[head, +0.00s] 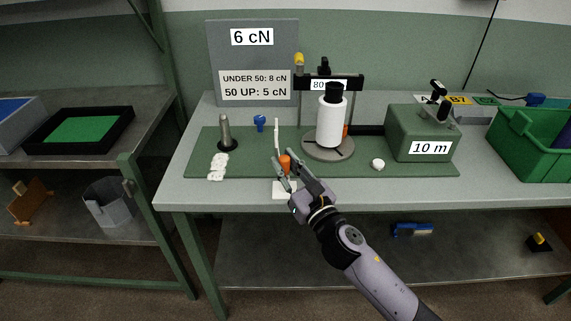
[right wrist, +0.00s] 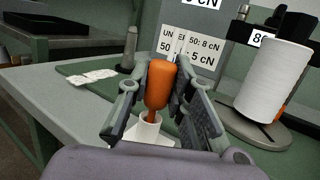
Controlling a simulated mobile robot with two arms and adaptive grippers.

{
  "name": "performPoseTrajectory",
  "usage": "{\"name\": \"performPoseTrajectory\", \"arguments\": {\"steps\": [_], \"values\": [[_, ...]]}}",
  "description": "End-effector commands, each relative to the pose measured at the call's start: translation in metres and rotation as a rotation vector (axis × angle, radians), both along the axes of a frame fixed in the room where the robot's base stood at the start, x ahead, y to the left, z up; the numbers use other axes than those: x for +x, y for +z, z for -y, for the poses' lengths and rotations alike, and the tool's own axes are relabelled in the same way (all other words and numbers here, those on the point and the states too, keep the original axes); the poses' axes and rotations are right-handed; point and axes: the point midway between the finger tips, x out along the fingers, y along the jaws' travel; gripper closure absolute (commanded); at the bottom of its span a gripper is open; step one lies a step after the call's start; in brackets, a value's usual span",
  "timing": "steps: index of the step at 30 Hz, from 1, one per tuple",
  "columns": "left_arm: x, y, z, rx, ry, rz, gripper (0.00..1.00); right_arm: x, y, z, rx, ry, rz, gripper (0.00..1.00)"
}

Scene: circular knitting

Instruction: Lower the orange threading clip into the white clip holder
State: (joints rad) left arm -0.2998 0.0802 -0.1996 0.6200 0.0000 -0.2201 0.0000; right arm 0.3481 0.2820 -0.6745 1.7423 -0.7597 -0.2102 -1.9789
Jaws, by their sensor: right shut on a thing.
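My right gripper (head: 288,172) is shut on the orange threading clip (head: 285,163), near the front edge of the green base on the table. In the right wrist view the clip (right wrist: 160,84) stands nearly upright between the fingers, with its narrow lower end at the mouth of the white clip holder (right wrist: 147,127). I cannot tell how deep the tip sits inside. In the head view the holder's white base (head: 283,194) shows below the gripper, its upper part hidden. My left gripper is not in view.
A white yarn cone (head: 331,122) stands on a round grey plate right of the gripper. A green box (head: 419,133) marked 10 m and a green crate (head: 530,142) stand farther right.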

Motion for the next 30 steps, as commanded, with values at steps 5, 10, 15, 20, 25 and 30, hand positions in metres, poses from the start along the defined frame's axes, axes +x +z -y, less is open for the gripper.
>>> {"name": "performPoseTrajectory", "arguments": {"steps": [5,10,15,20,25,30], "values": [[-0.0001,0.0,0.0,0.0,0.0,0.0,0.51,0.0,0.0001,0.0001,0.0,0.0,0.0,1.0],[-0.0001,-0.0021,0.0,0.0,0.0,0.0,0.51,0.0,-0.0027,0.0001,0.0,0.0,0.0,1.0],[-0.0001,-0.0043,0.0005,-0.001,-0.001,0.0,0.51,0.0,-0.006,0.0001,-0.001,0.0,0.0,1.0],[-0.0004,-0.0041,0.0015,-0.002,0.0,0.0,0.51,0.0,-0.0059,0.0,-0.001,0.0,0.0,1.0],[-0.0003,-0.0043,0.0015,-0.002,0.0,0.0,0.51,0.0,-0.0061,0.0001,0.0,0.0,0.0,1.0],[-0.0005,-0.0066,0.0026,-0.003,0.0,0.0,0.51,0.0001,-0.009,0.0001,0.0,0.0,0.0,1.0]]}}
